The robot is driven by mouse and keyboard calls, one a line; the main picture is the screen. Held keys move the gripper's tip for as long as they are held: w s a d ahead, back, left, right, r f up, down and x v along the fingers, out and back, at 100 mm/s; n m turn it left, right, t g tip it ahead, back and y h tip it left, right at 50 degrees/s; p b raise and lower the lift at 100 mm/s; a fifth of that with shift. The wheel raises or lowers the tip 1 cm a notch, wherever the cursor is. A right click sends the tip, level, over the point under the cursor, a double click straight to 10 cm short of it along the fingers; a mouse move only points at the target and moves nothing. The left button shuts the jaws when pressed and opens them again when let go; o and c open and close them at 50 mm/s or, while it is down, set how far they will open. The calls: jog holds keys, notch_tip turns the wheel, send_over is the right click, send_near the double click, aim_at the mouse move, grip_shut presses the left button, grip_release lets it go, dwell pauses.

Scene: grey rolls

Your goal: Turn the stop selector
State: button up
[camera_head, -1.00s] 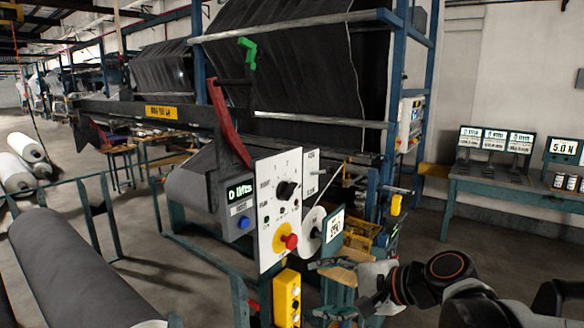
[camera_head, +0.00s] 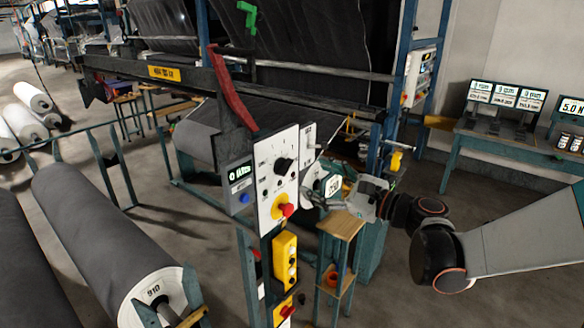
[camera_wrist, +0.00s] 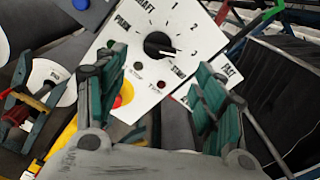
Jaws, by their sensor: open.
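A black rotary selector knob (camera_head: 284,164) sits in the upper part of a white control panel (camera_head: 264,185). In the wrist view the knob (camera_wrist: 158,44) is ringed by printed words and numbers, and its pointer is toward the right, slightly downward. My gripper (camera_head: 330,183) is to the right of the panel and its fingers partly overlap other parts there. In the wrist view my gripper (camera_wrist: 158,72) is open and empty, its green-padded fingers on either side below the knob. The knob appears ahead of the fingertips, apart from them.
A red mushroom button (camera_head: 286,209) on a yellow disc is lower on the panel. A yellow button box (camera_head: 285,262) hangs below. A small wooden-topped stand (camera_head: 341,225) is below my gripper. A large grey roll (camera_head: 100,225) lies at left. Open floor shows at right.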

aim_at(289, 169)
jog(key=x, duration=0.8)
jog(key=shift+w+a+p, duration=0.2)
jog(key=shift+a+p, duration=0.1)
jog(key=shift+p, duration=0.05)
jog(key=shift+c, duration=0.5)
jog(key=c, duration=1)
